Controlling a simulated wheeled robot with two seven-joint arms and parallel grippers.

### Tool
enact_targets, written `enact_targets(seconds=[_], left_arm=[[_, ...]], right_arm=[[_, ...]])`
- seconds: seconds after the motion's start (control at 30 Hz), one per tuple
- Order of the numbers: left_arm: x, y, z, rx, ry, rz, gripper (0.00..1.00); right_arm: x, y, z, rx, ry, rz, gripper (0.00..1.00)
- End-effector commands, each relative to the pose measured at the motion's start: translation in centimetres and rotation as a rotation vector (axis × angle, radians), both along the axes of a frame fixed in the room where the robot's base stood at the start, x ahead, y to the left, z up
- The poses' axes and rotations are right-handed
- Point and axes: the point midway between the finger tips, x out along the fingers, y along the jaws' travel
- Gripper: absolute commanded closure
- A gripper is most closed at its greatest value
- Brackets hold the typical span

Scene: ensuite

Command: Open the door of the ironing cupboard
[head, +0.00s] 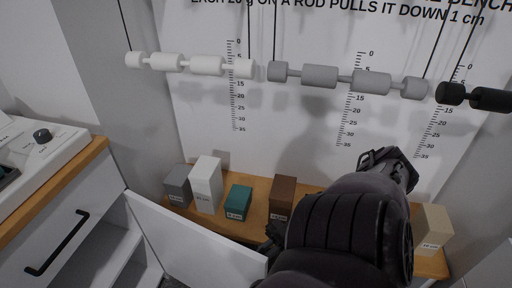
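Nothing in view is marked as the ironing cupboard. A white panel (195,245), which looks like a cupboard door or side standing at an angle, runs from lower left to bottom centre. Left of it is a white front with a black bar handle (57,243), and pale shelf-like surfaces (115,262) show between them. I cannot tell which of these is the ironing cupboard. A dark arm, seemingly my right, rises from the bottom right. Its gripper (388,160) is over the wooden shelf, apart from the handle; its fingers are unclear. My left gripper is out of view.
A wooden shelf (258,188) holds several blocks, including a white (206,184), a teal (238,202), a brown (282,198) and a beige one (433,229). White (208,65), grey (320,76) and black rods (490,98) hang on cords above. A wood-edged counter (45,192) stands left.

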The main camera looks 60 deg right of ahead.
Motion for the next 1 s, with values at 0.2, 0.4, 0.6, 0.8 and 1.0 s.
enact_targets(seconds=[0.2,0.4,0.6,0.8,1.0], left_arm=[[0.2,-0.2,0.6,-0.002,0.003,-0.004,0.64],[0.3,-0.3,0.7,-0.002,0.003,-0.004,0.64],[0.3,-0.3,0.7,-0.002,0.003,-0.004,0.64],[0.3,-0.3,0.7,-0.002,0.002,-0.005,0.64],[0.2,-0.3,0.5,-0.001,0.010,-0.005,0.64]], right_arm=[[0.1,-0.9,-0.2,-0.004,0.005,-0.001,1.00],[0.1,-1.0,-0.2,-0.005,0.006,-0.002,1.00],[0.1,-1.0,-0.2,-0.005,0.006,-0.002,0.85],[0.1,-0.9,-0.2,-0.004,0.004,-0.001,0.84],[-0.2,-1.8,-0.3,-0.005,0.003,-0.002,0.84]])
